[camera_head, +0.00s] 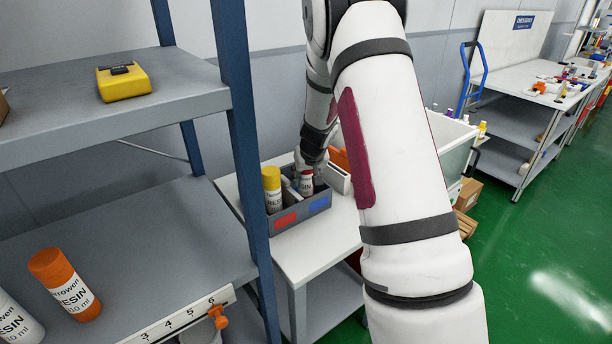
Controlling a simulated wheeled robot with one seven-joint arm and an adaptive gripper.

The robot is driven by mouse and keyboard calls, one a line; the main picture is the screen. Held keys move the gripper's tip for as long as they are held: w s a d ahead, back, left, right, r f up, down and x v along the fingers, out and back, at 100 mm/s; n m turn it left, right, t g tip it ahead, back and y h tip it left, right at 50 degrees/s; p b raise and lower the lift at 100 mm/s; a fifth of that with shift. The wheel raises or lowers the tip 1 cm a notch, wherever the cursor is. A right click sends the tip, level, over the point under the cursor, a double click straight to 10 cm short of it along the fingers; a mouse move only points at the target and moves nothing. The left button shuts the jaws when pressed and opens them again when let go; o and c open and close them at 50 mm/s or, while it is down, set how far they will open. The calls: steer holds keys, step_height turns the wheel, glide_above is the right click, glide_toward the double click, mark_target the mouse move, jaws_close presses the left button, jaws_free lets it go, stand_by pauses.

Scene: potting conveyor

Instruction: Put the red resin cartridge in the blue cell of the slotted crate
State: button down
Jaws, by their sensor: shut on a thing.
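The slotted crate (257,222) is grey and stands on a small white table, with a red label and a blue label (318,203) on its front. My gripper (308,168) points down at the right part of the crate, behind the blue label. It is shut on a white-bodied resin cartridge (305,185). The gripper hides most of its cap, so I cannot clearly tell the cap colour. The cartridge's lower end is hidden behind the crate's front wall; I cannot tell whether it touches the floor of the cell. A yellow-capped cartridge (272,187) stands upright in the left cell, behind the red label.
A blue-posted shelf (243,150) stands close on the left, bearing an orange-capped cartridge (66,285) and a yellow device (124,82). Orange and white items (340,160) lie just behind the crate. The white table (315,245) is bare in front of the crate.

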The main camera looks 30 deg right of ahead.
steer(key=shift+f, duration=0.15)
steer(key=c, duration=1.2)
jaws_free()
steer(key=shift+r, duration=0.2)
steer(key=v, duration=1.2)
steer(key=shift+p, duration=0.4)
